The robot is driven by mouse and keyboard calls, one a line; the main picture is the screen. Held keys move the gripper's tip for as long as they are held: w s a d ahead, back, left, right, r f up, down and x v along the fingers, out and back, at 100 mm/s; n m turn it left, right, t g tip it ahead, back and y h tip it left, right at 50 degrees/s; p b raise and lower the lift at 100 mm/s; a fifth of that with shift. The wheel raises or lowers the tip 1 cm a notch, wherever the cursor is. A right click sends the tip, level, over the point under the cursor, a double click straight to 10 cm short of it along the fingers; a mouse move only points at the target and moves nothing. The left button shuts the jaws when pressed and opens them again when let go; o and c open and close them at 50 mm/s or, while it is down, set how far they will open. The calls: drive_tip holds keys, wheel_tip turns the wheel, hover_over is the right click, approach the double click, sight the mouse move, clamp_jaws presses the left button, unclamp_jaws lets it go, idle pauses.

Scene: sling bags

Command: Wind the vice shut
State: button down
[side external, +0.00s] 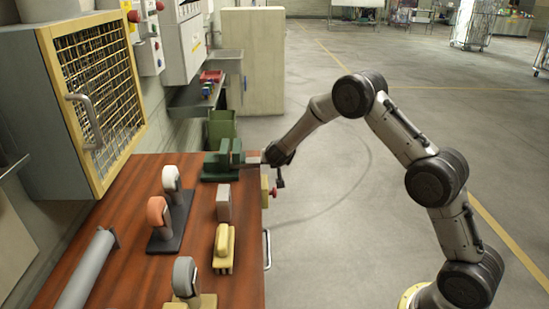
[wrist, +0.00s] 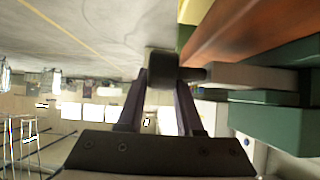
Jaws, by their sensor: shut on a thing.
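A green vice (side external: 218,167) is at the far right corner of the brown workbench. In the wrist view its green body (wrist: 275,122) is at the right, with a grey bar (wrist: 245,76) reaching toward my gripper. My gripper (side external: 279,157) is at the vice's front end, just beyond the bench edge. In the wrist view my gripper's two dark fingers (wrist: 161,84) are closed around a dark handle part (wrist: 164,69) at the end of the bar. The handle is partly hidden by the fingers. The gap between the vice jaws cannot be made out clearly.
The bench (side external: 120,260) carries several handled tools, a yellow brush-like block (side external: 223,248) and a grey cylinder (side external: 88,270). A red knob (side external: 273,191) sticks out at the bench's right side. A mesh-fronted cabinet (side external: 95,90) hangs at left. The floor right of the bench is open.

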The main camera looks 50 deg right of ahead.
drive_tip(key=shift+w+d+f+g+y, duration=0.1)
drive_tip(key=shift+g+y, duration=0.5)
drive_tip(key=shift+y, duration=0.05)
drive_tip(key=shift+w+d+g+y, duration=0.1)
drive_tip(key=shift+g+y, duration=0.5)
drive_tip(key=shift+y, duration=0.05)
drive_tip(key=shift+f+g+y, duration=0.1)
drive_tip(key=shift+g+y, duration=0.2)
drive_tip(key=shift+g, duration=0.1)
drive_tip(key=shift+f+g+y, duration=0.1)
drive_tip(key=shift+g+y, duration=0.3)
drive_tip(key=c, duration=0.6)
unclamp_jaws()
drive_tip(key=shift+o, duration=0.2)
drive_tip(key=v, duration=1.4)
drive_tip(key=shift+f, duration=0.1)
